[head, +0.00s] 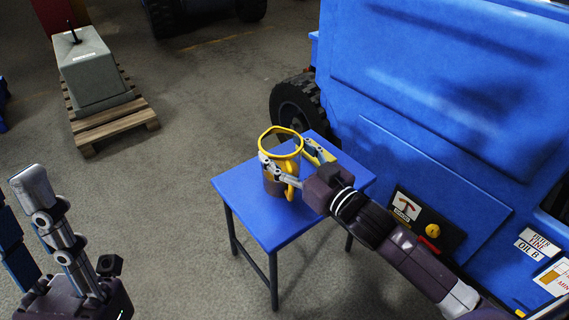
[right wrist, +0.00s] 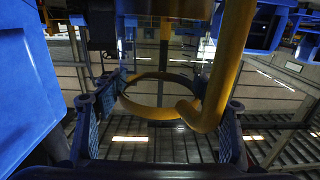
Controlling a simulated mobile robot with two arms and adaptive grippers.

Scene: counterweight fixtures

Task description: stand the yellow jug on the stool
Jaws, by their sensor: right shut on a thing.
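The yellow jug (head: 270,184) shows in the head view with a yellow rim, a yellow handle and a see-through, brownish body. It looks upright over the blue stool (head: 243,202); I cannot tell whether its base touches the top. My right gripper (head: 290,160) comes from the right and is shut on the jug, one finger at each side. In the right wrist view the jug's yellow rim and handle (right wrist: 208,112) show between the fingers. My left gripper (head: 22,205) is at the lower left, far from the jug, with nothing visible in it; its opening is unclear.
A large blue machine (head: 440,100) with a dark wheel (head: 296,103) stands close behind and right of the stool. A grey counterweight block (head: 90,72) sits on a wooden pallet (head: 115,121) at the upper left. The floor left of the stool is clear.

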